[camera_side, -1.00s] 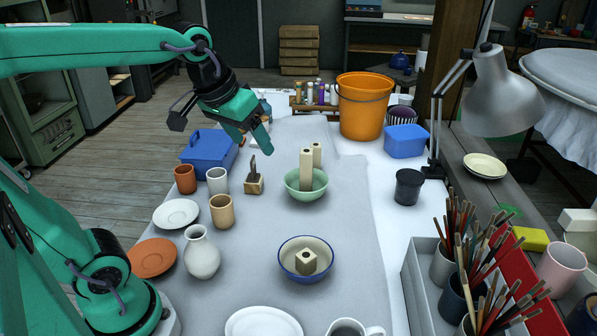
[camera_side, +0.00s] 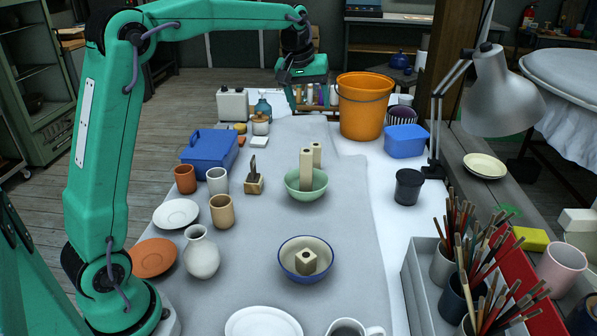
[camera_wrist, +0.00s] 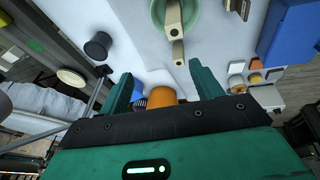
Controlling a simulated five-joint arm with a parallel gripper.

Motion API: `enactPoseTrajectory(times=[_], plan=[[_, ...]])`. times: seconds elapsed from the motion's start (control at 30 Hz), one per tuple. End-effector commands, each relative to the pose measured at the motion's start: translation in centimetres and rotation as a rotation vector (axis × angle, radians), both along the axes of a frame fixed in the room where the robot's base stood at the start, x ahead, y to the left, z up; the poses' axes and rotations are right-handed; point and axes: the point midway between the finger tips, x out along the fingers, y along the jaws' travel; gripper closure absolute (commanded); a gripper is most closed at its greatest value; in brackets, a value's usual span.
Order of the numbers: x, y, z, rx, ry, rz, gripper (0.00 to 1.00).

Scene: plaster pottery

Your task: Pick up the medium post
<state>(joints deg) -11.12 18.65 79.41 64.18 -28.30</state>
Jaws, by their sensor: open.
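A tall pale square post (camera_side: 306,170) with a hole in its top stands in a green bowl (camera_side: 305,192). A second pale post (camera_side: 317,150) shows just behind it, its lower part hidden. A short post (camera_side: 306,261) sits in a white bowl with a blue rim (camera_side: 280,263). The wrist view shows the green bowl (camera_wrist: 155,14), the post in it (camera_wrist: 174,22) and the post behind (camera_wrist: 178,52). My gripper (camera_wrist: 162,80) is open and empty. In the side view my gripper (camera_side: 306,102) is at the table's far end, beyond the posts and apart from them.
An orange bucket (camera_side: 364,108) stands right of my gripper. A blue box (camera_side: 208,150), cups, a vase (camera_side: 201,254) and plates fill the left side. A dark cup (camera_side: 408,187) and a lamp (camera_side: 500,95) are right.

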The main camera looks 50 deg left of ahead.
Motion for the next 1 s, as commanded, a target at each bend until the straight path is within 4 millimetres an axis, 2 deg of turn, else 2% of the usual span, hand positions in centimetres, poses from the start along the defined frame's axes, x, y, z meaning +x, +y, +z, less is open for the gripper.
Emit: enactPoseTrajectory(times=[0.2, 0.5, 0.8, 1.0], plan=[[4.2, 2.7, -2.9, -0.028, 0.026, 0.104, 0.35], [8.6, 6.5, -7.9, -0.064, 0.056, 0.248, 0.35], [11.3, 9.7, -13.2, -0.094, 0.082, 0.376, 0.35], [11.9, 10.7, -14.8, -0.102, 0.088, 0.415, 0.35]])
